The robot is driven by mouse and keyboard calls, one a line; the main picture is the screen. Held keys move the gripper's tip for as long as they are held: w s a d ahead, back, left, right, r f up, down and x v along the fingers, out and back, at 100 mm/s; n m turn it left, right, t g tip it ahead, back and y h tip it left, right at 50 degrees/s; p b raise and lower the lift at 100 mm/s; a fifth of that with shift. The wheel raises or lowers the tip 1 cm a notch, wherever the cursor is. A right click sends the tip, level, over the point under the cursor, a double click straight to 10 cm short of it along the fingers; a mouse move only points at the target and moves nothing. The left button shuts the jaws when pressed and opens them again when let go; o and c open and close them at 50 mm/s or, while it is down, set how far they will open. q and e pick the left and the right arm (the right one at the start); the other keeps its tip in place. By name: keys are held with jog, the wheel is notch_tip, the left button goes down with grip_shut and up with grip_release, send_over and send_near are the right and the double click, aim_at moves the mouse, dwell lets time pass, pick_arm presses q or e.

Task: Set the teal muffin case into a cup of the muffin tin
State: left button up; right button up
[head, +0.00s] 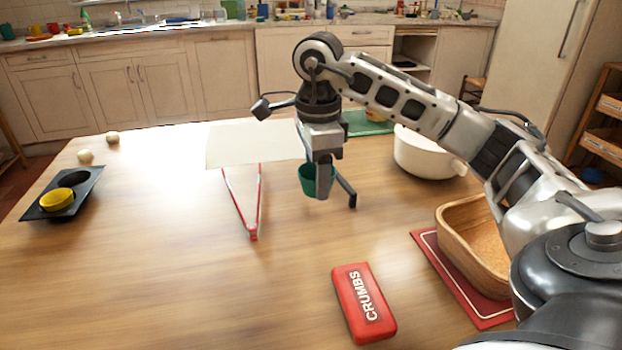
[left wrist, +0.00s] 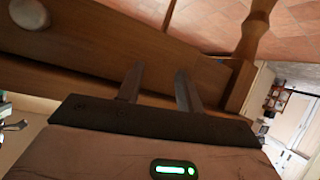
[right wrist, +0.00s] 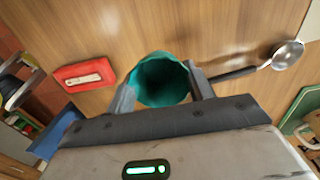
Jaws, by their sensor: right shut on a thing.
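The teal muffin case (head: 307,181) is held above the table by my right gripper (head: 323,185). In the right wrist view the case (right wrist: 163,82) sits between the two fingers, with its dark hollow showing. The dark muffin tin (head: 88,191) lies at the table's left side, well left of the right gripper. Its near cup holds a yellow case (head: 57,200); its far cup (head: 74,178) looks empty. My left gripper (left wrist: 158,88) shows only in the left wrist view, with its fingers apart and nothing between them.
A white panel with red legs (head: 255,145) stands between tin and right gripper. A red CRUMBS box (head: 364,304), a wooden bin (head: 462,231) on a red mat and a white pot (head: 425,160) are nearby. A ladle (right wrist: 286,55) lies on the table. The front left is clear.

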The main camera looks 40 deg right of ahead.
jog(key=s+a+r, duration=0.3)
jog(key=s, duration=0.3)
jog(key=shift+a, duration=0.4)
